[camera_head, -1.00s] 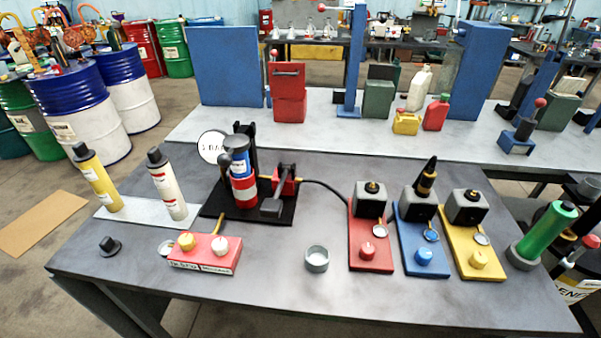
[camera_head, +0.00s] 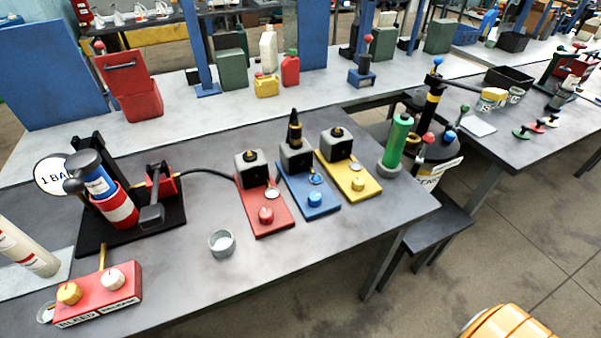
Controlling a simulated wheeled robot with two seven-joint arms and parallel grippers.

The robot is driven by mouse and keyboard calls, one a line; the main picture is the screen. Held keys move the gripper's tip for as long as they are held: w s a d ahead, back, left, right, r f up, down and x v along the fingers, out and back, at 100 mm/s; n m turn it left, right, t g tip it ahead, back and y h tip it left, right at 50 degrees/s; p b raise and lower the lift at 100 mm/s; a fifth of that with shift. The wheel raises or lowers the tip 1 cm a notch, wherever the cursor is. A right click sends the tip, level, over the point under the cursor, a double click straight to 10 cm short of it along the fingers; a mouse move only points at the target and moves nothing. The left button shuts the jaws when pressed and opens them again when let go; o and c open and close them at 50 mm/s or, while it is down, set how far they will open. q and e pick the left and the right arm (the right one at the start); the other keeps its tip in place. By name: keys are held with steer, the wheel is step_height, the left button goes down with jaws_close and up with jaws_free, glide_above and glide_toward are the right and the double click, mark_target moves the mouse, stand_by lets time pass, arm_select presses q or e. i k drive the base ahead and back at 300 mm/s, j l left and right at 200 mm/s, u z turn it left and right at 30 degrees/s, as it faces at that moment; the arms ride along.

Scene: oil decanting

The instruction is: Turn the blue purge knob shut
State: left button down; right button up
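The blue purge knob (camera_head: 315,198) sits on the near end of a blue base plate (camera_head: 325,210) on the grey workbench. I cannot tell the knob's turn position at this size. Neither of my grippers is in view, and nothing touches the knob.
A red plate with a red knob (camera_head: 266,214) is left of the blue one; a yellow plate with a yellow knob (camera_head: 358,184) is right. A grey cup (camera_head: 221,243) stands front left. A green cylinder (camera_head: 397,140) stands at the right edge. Bare bench lies in front.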

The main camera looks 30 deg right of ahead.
mark_target(314, 198)
steer(key=l+z, duration=0.2)
steer(key=z, duration=1)
